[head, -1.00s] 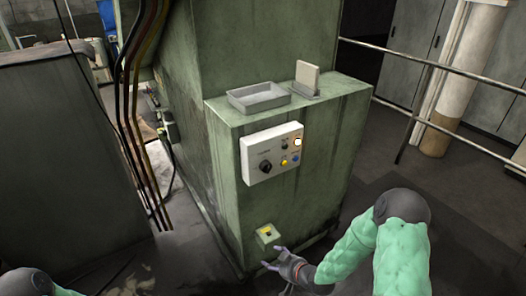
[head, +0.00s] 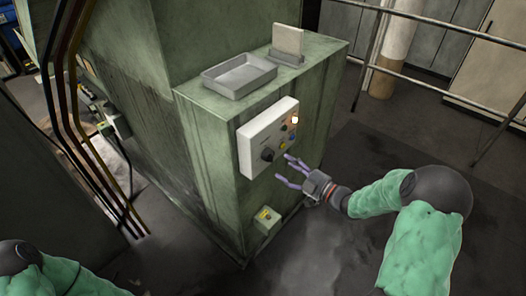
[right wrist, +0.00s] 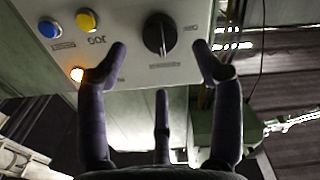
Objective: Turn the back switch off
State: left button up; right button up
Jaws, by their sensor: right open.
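The white control panel (head: 254,143) is on the front of the green cabinet. It carries a black rotary switch (head: 267,154), a yellow button, a blue button and a lit orange lamp (head: 295,120). No readable label shows which switch is the back one. My right gripper (head: 284,168) is open and empty in front of the panel's lower edge. In the right wrist view the rotary switch (right wrist: 158,35) lies ahead between the spread fingers (right wrist: 163,64), apart from them. The yellow button (right wrist: 86,20) and blue button (right wrist: 48,29) are to its left. My left gripper is out of view.
A small box with a yellow top (head: 266,217) is low on the cabinet. A grey tray (head: 240,77) and an upright plate (head: 288,41) stand on the cabinet (head: 205,135). Dark cables hang at left. A metal railing (head: 430,80) runs behind at right. The floor at right is clear.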

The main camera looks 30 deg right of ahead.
aim_at(272, 158)
jog(key=x, duration=0.7)
jog(key=shift+a, duration=0.1)
jog(key=shift+s+m+p, duration=0.1)
jog(key=shift+m+p, duration=4.5)
jog(key=shift+m, duration=1)
